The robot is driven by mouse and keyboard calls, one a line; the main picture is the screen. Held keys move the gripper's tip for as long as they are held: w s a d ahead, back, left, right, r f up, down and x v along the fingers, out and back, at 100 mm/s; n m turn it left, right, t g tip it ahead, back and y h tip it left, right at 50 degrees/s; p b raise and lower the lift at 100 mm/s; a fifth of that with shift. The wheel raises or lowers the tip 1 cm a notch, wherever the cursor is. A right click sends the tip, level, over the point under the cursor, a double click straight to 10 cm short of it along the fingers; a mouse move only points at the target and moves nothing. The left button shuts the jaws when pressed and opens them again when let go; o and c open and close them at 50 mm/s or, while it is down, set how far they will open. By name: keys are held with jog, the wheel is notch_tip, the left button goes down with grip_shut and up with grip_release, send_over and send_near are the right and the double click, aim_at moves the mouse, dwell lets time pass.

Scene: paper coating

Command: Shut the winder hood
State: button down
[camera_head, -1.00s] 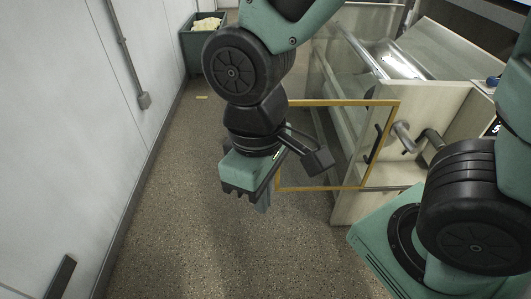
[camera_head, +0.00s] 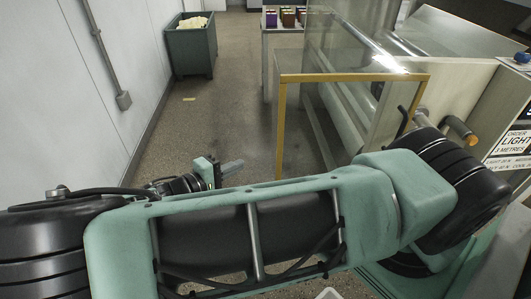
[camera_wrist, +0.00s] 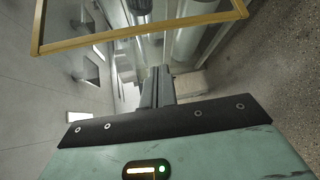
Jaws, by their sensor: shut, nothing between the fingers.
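The winder hood (camera_head: 350,77) is a clear panel in a yellow frame. It stands open, jutting out to the left of the pale winder (camera_head: 455,85), with a dark handle (camera_head: 403,121) near its right side. Its lower part is hidden behind my arm. My gripper (camera_head: 232,168) is shut and empty, left of the hood's left upright and apart from it in the picture. In the wrist view the shut fingers (camera_wrist: 158,86) point at the machine, and the hood's yellow frame (camera_wrist: 140,34) crosses above them.
A dark green bin (camera_head: 192,50) with pale contents stands by the left wall (camera_head: 50,100). A table (camera_head: 268,45) with small coloured boxes is at the back. The floor (camera_head: 225,110) between wall and hood is clear. A printed sign (camera_head: 515,143) is on the winder's front.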

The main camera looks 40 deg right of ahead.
jog(key=w+d+t+h+p, duration=0.1)
jog(key=w+d+t+p, duration=0.1)
jog(key=d, duration=1)
jog(key=shift+r, duration=0.15)
jog(key=shift+d, duration=0.1)
jog(key=shift+d, duration=0.1)
